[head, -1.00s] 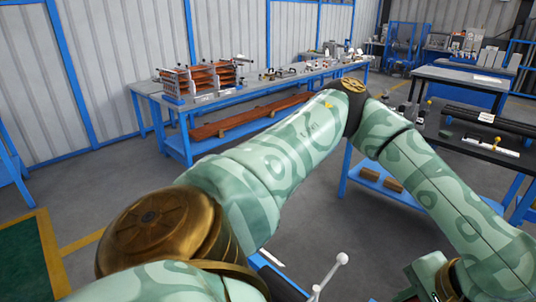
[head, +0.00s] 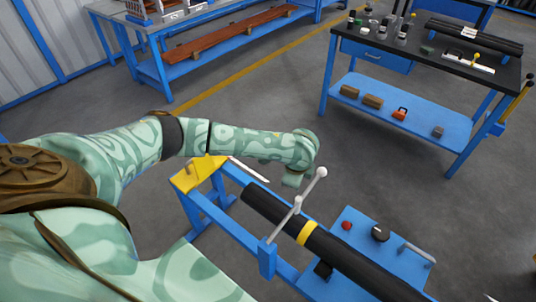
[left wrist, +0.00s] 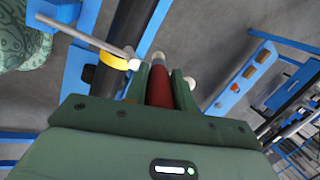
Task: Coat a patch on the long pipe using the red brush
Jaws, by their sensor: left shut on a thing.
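The long pipe (head: 345,262) is black with a yellow band (head: 307,233) and lies on a blue stand in front of me. In the left wrist view the pipe (left wrist: 104,82) and its yellow band (left wrist: 113,61) show left of my fingers. My left gripper (left wrist: 160,76) is shut on the red brush (left wrist: 160,90), of which a red part shows between the fingers. In the head view my left arm reaches in beyond the pipe's far end; the fingers and brush are hidden there. My right gripper is not in view.
A grey clamp bar with round ends (head: 298,205) crosses above the pipe. A blue side tray (head: 360,245) holds a red knob and a dark round item. A workbench (head: 400,57) with bottles stands at the back right. Open floor lies between.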

